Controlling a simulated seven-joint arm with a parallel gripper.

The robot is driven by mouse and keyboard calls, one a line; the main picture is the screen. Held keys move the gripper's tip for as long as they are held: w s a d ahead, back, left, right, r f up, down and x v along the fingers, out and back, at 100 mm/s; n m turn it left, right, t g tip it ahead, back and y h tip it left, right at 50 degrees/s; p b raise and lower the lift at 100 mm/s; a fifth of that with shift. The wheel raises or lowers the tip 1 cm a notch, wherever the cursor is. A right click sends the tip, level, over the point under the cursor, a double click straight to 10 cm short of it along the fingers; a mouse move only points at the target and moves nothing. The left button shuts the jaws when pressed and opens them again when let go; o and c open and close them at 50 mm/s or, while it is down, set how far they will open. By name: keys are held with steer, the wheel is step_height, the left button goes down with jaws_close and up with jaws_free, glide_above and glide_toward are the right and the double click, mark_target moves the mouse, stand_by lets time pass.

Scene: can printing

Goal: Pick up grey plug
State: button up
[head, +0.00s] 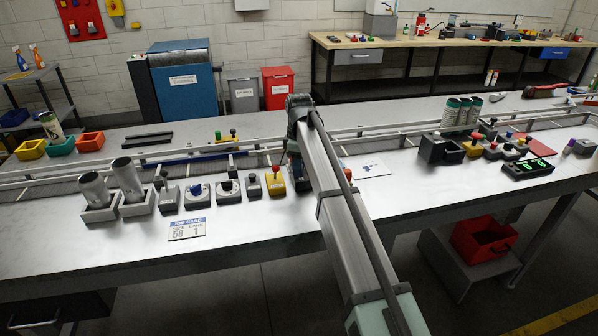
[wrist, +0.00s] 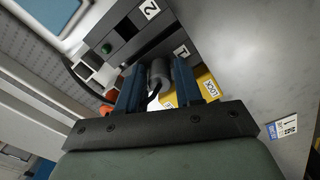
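The grey plug (wrist: 160,73), a short dark-grey cylinder with a dark cable by it, lies between the two blue fingers of my gripper (wrist: 158,84) in the wrist view. A finger stands on each side of it, close to it. I cannot tell whether both fingers press on it. A yellow box with a LOCK label (wrist: 206,86) is just beyond and right of the fingers. In the head view my arm hides most of the gripper and the plug, beside the yellow box with a red knob (head: 274,184).
Grey control boxes (head: 228,189) stand in a row left of the arm, with two metal cylinders (head: 127,178) in holders further left. A job card (head: 187,228) lies in front. Conveyor rails run behind. The front table strip (head: 260,240) is mostly clear.

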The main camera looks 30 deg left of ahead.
jaws_close()
steer(key=shift+r, duration=0.1)
